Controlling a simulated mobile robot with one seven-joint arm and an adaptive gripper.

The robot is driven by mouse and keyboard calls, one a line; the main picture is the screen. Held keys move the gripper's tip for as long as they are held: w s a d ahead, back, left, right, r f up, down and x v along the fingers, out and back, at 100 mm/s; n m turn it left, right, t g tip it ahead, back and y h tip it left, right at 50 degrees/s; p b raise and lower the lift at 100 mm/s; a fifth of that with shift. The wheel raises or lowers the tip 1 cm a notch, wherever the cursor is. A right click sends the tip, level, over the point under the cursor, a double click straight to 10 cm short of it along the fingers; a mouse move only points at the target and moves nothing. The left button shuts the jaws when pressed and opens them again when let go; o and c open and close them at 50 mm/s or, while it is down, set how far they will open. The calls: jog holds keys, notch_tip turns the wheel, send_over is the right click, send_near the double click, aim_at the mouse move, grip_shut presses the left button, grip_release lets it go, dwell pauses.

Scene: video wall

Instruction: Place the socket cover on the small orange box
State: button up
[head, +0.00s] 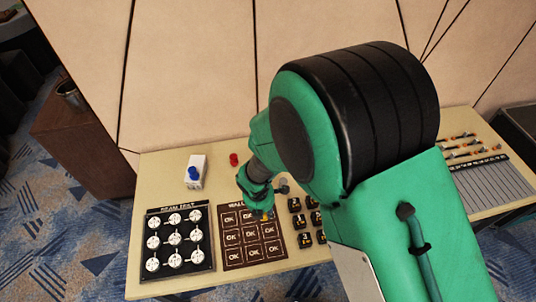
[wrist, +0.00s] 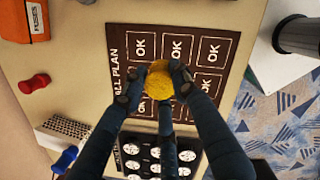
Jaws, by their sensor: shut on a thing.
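My gripper (wrist: 157,74) is shut on a round, rough yellow piece, which I take to be the socket cover (wrist: 160,88). It holds it over the dark "WALL PLAN" board with OK squares (wrist: 211,50); the height above the board is hard to judge. In the head view my gripper (head: 262,207) is over the same board, with only a bit of yellow showing. The small orange box (wrist: 38,18), marked FUSES, is at the top left of the wrist view, apart from my gripper. My arm hides it in the head view.
A red knob-like piece (head: 233,159) and a white box with a blue top (head: 197,172) stand toward the back of the table. A black board with round white discs (head: 178,240) lies left of the OK board. Several small black blocks (head: 299,221) lie to its right.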

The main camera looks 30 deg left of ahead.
jog(key=w+a+r+p, duration=0.1)
jog(key=w+p, duration=0.1)
jog(key=w, duration=0.3)
jog(key=w+a+r+p, duration=0.1)
jog(key=w+a+p, duration=0.1)
jog(key=w, duration=0.3)
jog(key=w+a+r+p, duration=0.1)
jog(key=w+r+p, duration=0.1)
jog(key=w, duration=0.4)
jog(key=shift+a+p, duration=0.3)
jog(key=shift+p, duration=0.45)
jog(key=shift+a, duration=0.1)
jog(key=w+a, duration=0.3)
jog(key=w+a+f, duration=0.1)
jog(key=w+a, duration=0.3)
jog(key=w+a+p, duration=0.1)
jog(key=w+a, duration=0.3)
jog(key=shift+a+f, duration=0.1)
jog(key=shift+f, duration=0.15)
jog(key=shift+f+p, duration=0.3)
jog(key=shift+f, duration=1.45)
jog(key=shift+f, duration=0.1)
